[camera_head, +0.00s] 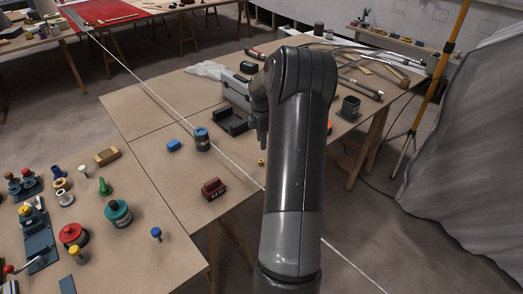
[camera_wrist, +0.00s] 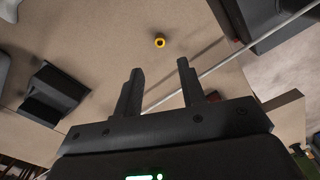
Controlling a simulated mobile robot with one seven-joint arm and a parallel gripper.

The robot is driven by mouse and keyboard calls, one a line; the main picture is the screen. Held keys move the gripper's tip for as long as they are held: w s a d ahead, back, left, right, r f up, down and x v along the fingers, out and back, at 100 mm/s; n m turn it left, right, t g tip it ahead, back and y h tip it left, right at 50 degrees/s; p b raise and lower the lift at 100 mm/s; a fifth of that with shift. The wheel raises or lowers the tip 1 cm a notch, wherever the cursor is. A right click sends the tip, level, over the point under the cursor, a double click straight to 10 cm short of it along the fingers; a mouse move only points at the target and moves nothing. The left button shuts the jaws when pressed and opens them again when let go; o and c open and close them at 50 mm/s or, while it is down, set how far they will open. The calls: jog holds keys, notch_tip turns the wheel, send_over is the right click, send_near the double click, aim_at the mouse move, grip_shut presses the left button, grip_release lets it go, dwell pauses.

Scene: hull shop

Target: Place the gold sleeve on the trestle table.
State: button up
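A small gold sleeve (camera_head: 261,162), a short ring with a dark bore, is on the wooden trestle table (camera_head: 235,170), just left of my arm. In the wrist view the sleeve (camera_wrist: 159,43) is ahead of my gripper (camera_wrist: 159,66), in line with the gap between its fingers. My gripper is open and nothing is between the fingers. The sleeve is apart from both fingertips. In the head view my arm hides most of my gripper and part of the table.
A dark red block (camera_head: 213,188), a blue-topped can (camera_head: 202,139), a blue block (camera_head: 173,145) and a dark holder (camera_head: 231,122) stand around. A white cord (camera_head: 153,94) crosses the table. The nearer table (camera_head: 140,250) is crowded with small parts. The table's left part is clear.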

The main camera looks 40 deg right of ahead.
jog(key=s+a+r+m+t+h, duration=0.1)
jog(key=s+a+r+m, duration=0.2)
jog(key=a+r, duration=0.7)
jog(key=s+a+r+m+t+h, duration=0.1)
jog(key=s+a+r+m, duration=0.15)
jog(key=a+r, duration=0.7)
jog(key=s+a+r+m+t+y, duration=0.1)
jog(key=s+a+m, duration=0.6)
jog(key=s+a, duration=1.1)
jog(key=s+t+y, duration=0.1)
jog(key=s+t, duration=0.1)
jog(key=shift+t, duration=0.3)
